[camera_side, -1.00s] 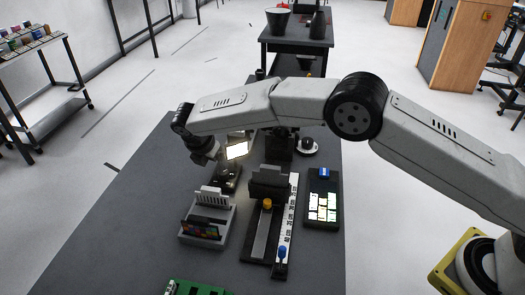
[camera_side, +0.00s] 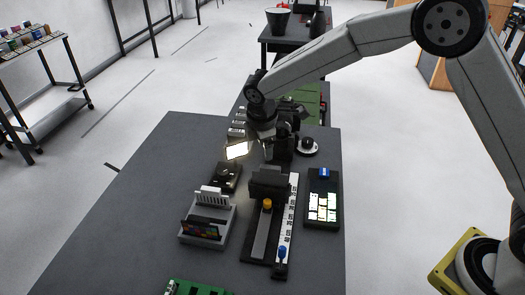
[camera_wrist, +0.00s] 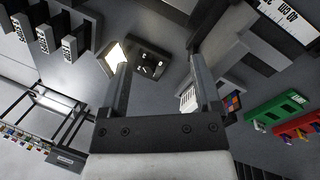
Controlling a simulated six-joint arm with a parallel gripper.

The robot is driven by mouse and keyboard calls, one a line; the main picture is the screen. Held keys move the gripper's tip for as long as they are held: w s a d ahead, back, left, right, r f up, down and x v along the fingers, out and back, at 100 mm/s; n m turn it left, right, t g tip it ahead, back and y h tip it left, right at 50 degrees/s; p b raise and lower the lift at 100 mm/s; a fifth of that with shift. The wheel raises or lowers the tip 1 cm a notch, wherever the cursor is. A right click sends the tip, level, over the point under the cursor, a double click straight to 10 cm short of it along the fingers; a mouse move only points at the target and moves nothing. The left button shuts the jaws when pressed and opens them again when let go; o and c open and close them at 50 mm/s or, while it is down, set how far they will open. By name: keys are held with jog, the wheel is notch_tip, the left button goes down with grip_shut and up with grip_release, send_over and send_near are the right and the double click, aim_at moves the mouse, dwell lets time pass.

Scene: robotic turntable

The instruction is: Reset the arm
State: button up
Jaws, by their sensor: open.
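My gripper (camera_wrist: 160,65) is open in the wrist view, with its two fingers spread and nothing between them. In the side view the wrist end of my arm (camera_side: 262,112) hangs above the back part of the grey table (camera_side: 130,190). The fingers are hard to tell there from the dark equipment behind and below. The arm is bent high, with its elbow at the top right.
A bright lit panel (camera_side: 237,151) and a dark box (camera_side: 227,177) stand just in front of the wrist. A grey rack (camera_side: 207,216), a dark slide fixture (camera_side: 262,235) and a black tray (camera_side: 322,212) stand nearer the camera. The table's left side is clear.

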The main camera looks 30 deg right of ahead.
jog(key=s+d+m+y, duration=0.1)
jog(key=s+d+m, duration=0.5)
jog(key=s, duration=0.6)
jog(key=s+d+m, duration=0.6)
jog(key=s+m, duration=0.3)
jog(key=s, duration=0.2)
jog(key=shift+s+r+t+y, duration=0.35)
jog(key=shift+r+t+y, duration=0.05)
jog(key=shift+r, duration=0.05)
jog(key=shift+d, duration=0.1)
